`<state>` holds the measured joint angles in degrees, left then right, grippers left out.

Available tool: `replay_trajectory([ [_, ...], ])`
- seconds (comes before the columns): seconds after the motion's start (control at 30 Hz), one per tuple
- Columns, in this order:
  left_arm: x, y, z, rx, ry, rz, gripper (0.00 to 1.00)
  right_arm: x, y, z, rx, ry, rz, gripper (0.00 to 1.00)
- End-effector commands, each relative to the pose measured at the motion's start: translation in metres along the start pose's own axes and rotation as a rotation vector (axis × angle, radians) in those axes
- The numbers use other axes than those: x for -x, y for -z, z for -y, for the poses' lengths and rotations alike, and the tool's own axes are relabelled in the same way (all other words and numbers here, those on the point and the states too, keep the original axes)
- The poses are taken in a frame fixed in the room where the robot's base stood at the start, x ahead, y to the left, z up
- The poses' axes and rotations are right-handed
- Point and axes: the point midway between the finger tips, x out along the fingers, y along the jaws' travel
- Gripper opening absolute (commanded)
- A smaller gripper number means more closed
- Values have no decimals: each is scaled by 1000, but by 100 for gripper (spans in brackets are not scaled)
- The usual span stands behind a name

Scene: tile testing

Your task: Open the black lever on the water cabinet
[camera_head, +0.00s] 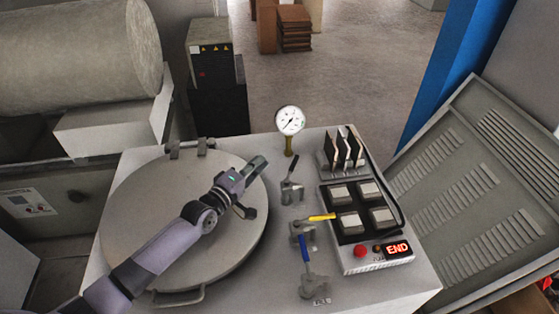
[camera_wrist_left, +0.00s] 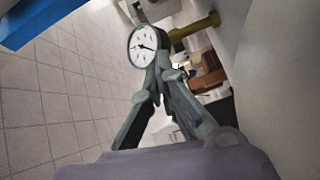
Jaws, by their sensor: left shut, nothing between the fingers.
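The water cabinet (camera_head: 300,150) has a grey top with three levers in a column. The black lever (camera_head: 290,172) is the farthest one, just in front of the round gauge (camera_head: 290,121); its handle points up and away. My left gripper (camera_head: 262,161) is over the round lid, left of the black lever and apart from it. Its fingers are closed together and empty, as the left wrist view (camera_wrist_left: 164,72) also shows. The gauge (camera_wrist_left: 148,47) appears there beyond the fingertips; I cannot make out the black lever in that view. My right gripper is not in view.
A yellow lever (camera_head: 321,217) and a blue lever (camera_head: 305,249) stand nearer. A button panel (camera_head: 378,262) with a lit END sign is to their right. The round lid (camera_head: 140,220) fills the left of the top. A grey louvred panel (camera_head: 475,180) leans at right.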

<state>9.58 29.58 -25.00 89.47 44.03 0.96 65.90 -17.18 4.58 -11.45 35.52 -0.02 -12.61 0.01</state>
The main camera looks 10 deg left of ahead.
Motion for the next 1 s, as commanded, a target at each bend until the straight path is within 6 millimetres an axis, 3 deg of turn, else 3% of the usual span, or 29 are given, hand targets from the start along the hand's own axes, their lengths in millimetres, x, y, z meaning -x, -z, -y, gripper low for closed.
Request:
replay_trajectory([
  [0.2, -47, 0, 0, -2, 0, 0, 0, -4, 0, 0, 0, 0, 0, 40],
  [0.3, -48, -19, -2, 6, 2, 2, 0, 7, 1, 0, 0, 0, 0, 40],
  [0.5, -52, -36, -1, 1, 0, 0, 0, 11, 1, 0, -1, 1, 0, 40],
  [1.0, -51, -37, 1, 0, 2, -4, 0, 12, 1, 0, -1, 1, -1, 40],
])
